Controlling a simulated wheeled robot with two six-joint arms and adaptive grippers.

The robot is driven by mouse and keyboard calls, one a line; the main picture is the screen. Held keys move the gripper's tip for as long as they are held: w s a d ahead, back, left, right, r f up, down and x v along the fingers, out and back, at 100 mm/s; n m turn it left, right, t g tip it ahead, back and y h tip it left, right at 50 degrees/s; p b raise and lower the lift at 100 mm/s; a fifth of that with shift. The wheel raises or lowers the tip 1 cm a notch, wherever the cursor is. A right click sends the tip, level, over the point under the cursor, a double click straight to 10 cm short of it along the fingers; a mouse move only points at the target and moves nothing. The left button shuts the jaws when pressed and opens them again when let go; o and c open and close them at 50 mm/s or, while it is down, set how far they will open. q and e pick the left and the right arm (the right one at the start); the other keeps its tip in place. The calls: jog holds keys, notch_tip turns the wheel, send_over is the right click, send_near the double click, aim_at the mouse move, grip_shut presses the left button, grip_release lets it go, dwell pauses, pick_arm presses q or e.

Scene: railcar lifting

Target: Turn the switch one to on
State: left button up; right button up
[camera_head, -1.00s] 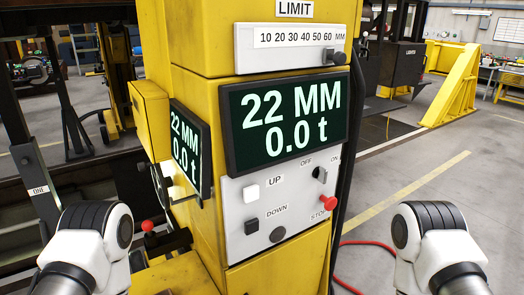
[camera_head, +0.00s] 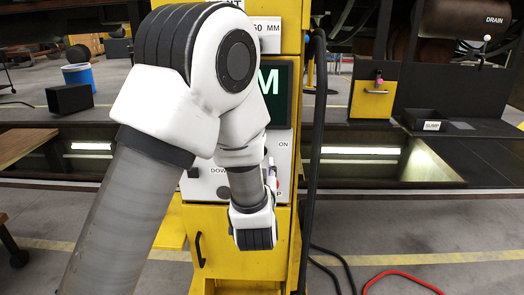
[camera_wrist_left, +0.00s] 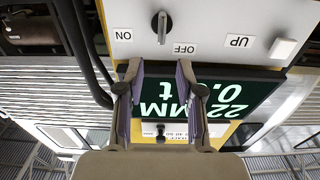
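The switch (camera_wrist_left: 162,27) on the pale control panel shows in the upside-down left wrist view. The fingertips lie a little below the switch in that picture, with a gap between. In the head view my left arm hides the switch and most of the panel; the ON label (camera_head: 283,144) still shows. My right gripper is out of view.
The yellow post (camera_head: 240,275) carries the display (camera_head: 281,95) and panel. The UP button (camera_wrist_left: 283,47) sits beside the switch. A black cable (camera_head: 314,150) runs down the post's right side; a red hose (camera_head: 400,275) lies on the floor. Open floor lies right.

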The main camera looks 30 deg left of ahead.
pick_arm(q)
jog(key=p+x, duration=0.2)
jog(key=x, duration=0.6)
jog(key=shift+a+p, duration=0.2)
jog(key=shift+p, duration=0.2)
jog(key=shift+s+d+f, duration=0.1)
jog(key=shift+f, duration=0.05)
grip_shut()
